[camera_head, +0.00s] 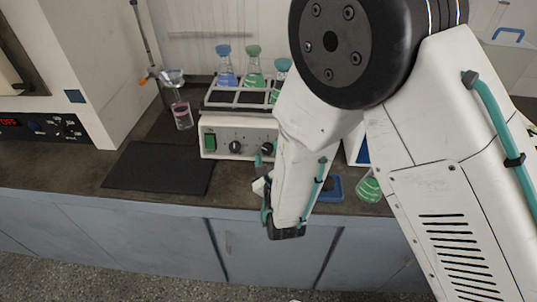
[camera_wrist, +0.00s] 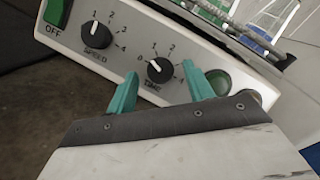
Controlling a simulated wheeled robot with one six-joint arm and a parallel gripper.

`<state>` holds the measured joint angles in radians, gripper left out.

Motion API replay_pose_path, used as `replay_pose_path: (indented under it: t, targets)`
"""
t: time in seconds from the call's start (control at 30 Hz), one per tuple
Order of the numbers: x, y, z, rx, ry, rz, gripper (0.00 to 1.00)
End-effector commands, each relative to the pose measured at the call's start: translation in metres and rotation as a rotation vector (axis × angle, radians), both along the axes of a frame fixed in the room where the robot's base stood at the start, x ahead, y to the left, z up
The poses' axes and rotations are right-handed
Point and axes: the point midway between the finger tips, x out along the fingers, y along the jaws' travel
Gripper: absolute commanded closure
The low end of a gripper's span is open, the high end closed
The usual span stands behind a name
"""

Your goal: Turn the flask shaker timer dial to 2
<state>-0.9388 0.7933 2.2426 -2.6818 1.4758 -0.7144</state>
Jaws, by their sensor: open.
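The flask shaker (camera_head: 222,136) stands on the counter with its front panel facing me. The timer dial (camera_wrist: 160,70), a black knob marked TIME, is in the middle of the wrist view. Its white pointer line appears to point up and left, near the 0 mark; the 2 is at its upper right. My gripper (camera_wrist: 158,74) is open, with one teal finger on each side of the timer dial in the picture. I cannot tell whether the fingers touch it. In the head view my gripper (camera_head: 262,158) is in front of the panel, partly hidden by my arm.
The speed dial (camera_wrist: 96,35) is left of the timer dial, and a round green button (camera_wrist: 218,81) is to its right. Flasks (camera_head: 227,68) with coloured liquid stand on the shaker. A glass cylinder (camera_head: 182,116) and a black mat (camera_head: 158,168) are to the left.

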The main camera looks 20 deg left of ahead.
Motion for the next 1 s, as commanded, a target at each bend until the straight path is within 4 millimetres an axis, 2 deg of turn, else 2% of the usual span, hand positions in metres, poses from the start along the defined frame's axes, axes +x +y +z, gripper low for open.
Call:
replay_pose_path:
  t: [0.3,0.33,0.4,0.5,0.77,1.0]
  targets:
    - [0.0047,0.0023,0.0002,0.0,0.0,0.0,0.48]
    - [0.0047,0.0023,0.0002,0.0,0.0,0.0,0.51]
    - [0.0047,0.0023,0.0002,0.0,0.0,0.0,0.7]
    - [0.0046,0.0023,0.0003,0.0,0.0,0.0,0.93]
    - [0.0044,0.0024,0.0002,0.014,0.002,-0.006,0.93]
    - [0.0032,0.0039,-0.0008,0.102,0.024,-0.038,0.93]
